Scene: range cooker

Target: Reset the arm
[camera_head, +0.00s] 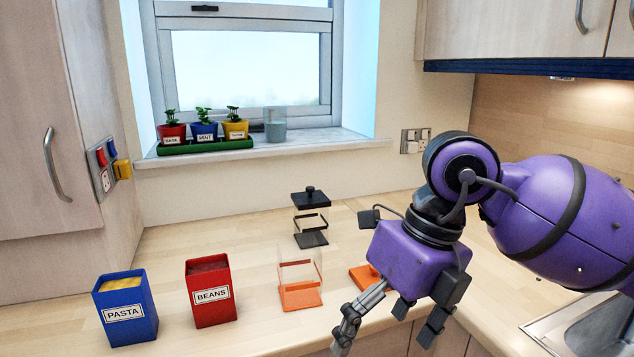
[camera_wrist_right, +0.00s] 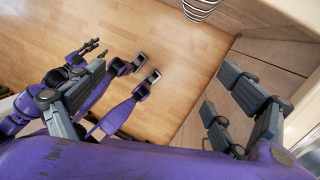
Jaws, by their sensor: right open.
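My right arm comes in from the right in the head view and is purple with dark joints. Its gripper (camera_head: 383,340) hangs fingers down over the front edge of the worktop, with its fingers spread apart and nothing between them. In the right wrist view the fingers (camera_wrist_right: 160,105) stand wide apart at left and right, with the wooden floor beyond. My left gripper does not show in the head view. Purple parts of my own body show between the fingers in the wrist view.
The worktop (camera_head: 195,250) bears a blue PASTA box (camera_head: 126,308), a red BEANS box (camera_head: 211,291), a clear container with an orange base (camera_head: 300,296) and a black-lidded container (camera_head: 311,218). Another orange piece (camera_head: 362,276) is partly hidden behind my gripper. A sink (camera_head: 585,325) lies right.

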